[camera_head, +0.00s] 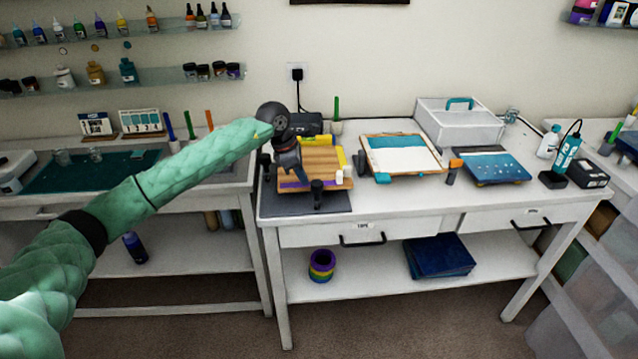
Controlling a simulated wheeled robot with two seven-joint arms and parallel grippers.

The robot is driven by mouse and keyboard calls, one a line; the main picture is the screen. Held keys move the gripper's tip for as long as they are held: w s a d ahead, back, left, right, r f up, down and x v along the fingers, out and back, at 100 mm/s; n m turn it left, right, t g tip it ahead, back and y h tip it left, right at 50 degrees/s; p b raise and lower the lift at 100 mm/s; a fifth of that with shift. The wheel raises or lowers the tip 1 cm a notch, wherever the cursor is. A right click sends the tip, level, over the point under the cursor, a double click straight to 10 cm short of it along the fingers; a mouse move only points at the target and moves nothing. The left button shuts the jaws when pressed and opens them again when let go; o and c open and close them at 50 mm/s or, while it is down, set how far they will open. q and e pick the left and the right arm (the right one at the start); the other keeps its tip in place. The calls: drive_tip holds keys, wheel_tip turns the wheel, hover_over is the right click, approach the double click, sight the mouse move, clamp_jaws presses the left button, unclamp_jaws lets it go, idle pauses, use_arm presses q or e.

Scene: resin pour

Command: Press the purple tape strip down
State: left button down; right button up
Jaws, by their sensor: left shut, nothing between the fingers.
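A wooden board (322,158) lies on a dark mat (334,204) at the left of the middle table. A purple tape strip (294,185) runs along the board's front edge. Yellow tape (341,157) shows along the board's right side, and more yellow shows at the back. My left gripper (297,179) points down over the board's left front part, its shut fingers close to the purple strip. It holds nothing. I cannot tell whether its fingertips touch the strip, and it hides part of the board and perhaps of the strip. My right gripper is out of view.
A dark upright piece (318,193) stands at the board's front edge, right of the gripper. A framed white-and-teal panel (402,157) and a blue panel (494,168) lie to the right. A white case (459,122) stands behind them.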

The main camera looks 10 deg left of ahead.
sight(329, 182)
use_arm(q)
drive_tip(key=shift+d+f, duration=0.1)
drive_tip(key=shift+d, duration=0.1)
drive_tip(key=shift+w+d+b, duration=0.35)
drive_tip(key=shift+d+b, duration=0.05)
drive_tip(key=shift+d, duration=0.5)
drive_tip(key=shift+d, duration=0.15)
drive_tip(key=shift+w+d+r+b, duration=0.15)
drive_tip(key=shift+d+b, duration=0.05)
drive_tip(key=shift+d, duration=0.25)
drive_tip(key=shift+w+d+r+b, duration=0.1)
drive_tip(key=shift+w+d+b, duration=0.1)
drive_tip(key=shift+d, duration=0.2)
drive_tip(key=shift+d, duration=0.2)
drive_tip(key=shift+w+d+f+b, duration=0.15)
drive_tip(key=shift+d+b, duration=0.1)
drive_tip(key=shift+d, duration=0.15)
drive_tip(key=shift+w+d+b, duration=0.1)
drive_tip(key=shift+d+b, duration=0.1)
drive_tip(key=shift+d, duration=0.2)
drive_tip(key=shift+r+p, duration=0.3)
drive_tip(key=shift+r, duration=2.25)
